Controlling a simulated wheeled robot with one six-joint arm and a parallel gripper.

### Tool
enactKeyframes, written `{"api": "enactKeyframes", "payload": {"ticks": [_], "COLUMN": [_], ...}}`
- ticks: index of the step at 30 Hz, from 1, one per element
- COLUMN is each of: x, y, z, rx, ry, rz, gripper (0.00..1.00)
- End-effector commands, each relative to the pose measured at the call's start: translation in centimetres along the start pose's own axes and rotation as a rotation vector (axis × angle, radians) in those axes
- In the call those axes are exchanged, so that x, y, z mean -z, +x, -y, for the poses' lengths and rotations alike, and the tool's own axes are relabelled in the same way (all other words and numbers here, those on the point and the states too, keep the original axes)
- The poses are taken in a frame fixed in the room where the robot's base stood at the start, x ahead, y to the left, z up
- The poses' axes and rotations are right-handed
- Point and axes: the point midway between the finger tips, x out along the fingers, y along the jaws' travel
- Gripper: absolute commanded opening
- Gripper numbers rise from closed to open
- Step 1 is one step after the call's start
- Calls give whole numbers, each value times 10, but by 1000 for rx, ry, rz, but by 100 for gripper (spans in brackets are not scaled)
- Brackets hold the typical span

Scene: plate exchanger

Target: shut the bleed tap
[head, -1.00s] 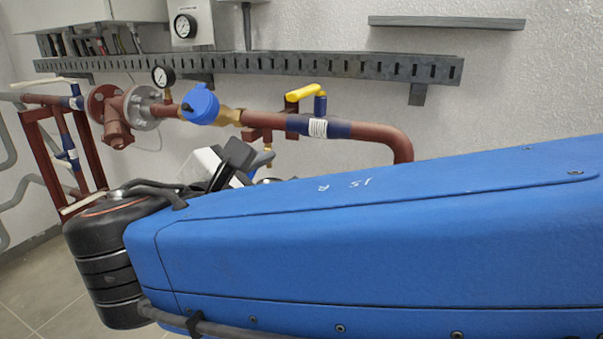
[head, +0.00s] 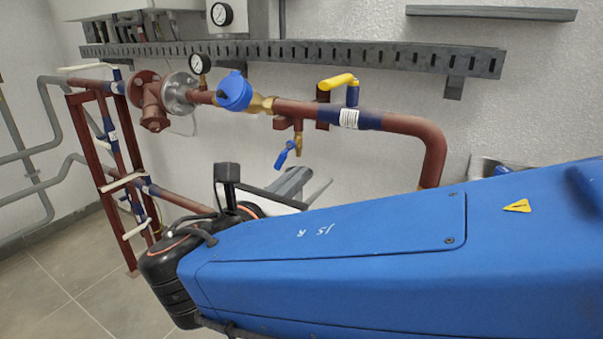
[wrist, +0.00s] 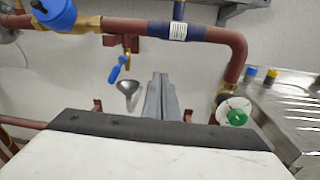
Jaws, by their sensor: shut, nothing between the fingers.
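The bleed tap (head: 297,146) is a small brass tap under the red-brown pipe. Its blue lever (head: 286,154) slants down to the left. In the wrist view the tap (wrist: 126,53) and its blue lever (wrist: 117,70) show left of centre, the lever again tilted down-left. My gripper (head: 298,176) shows behind my blue arm, below the tap. In the wrist view my gripper's grey fingers (wrist: 160,78) are together and empty, to the right of the lever and lower in the picture. They appear apart from the tap.
A metal funnel (wrist: 130,89) sits below the tap. A yellow-handled valve (head: 338,82), a blue meter (head: 234,91) and a pressure gauge (head: 199,64) are on the pipe. A steel sink (wrist: 285,100) and a green-centred round part (wrist: 236,115) are at right.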

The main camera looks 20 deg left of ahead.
Motion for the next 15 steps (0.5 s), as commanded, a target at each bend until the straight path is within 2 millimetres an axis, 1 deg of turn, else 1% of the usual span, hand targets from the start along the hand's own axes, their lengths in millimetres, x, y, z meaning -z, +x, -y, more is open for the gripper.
{"api": "enactKeyframes", "payload": {"ticks": [1,6,9,12,15], "x": [15,58,82,100,111], "y": [6,21,28,32,35], "z": [-6,-25,-34,-39,-42], "rx": [-9,-40,-53,-61,-64], "ry": [-130,-574,-801,-975,-1085], "rz": [23,106,149,183,206], "gripper": [0,0,0,0,0]}}
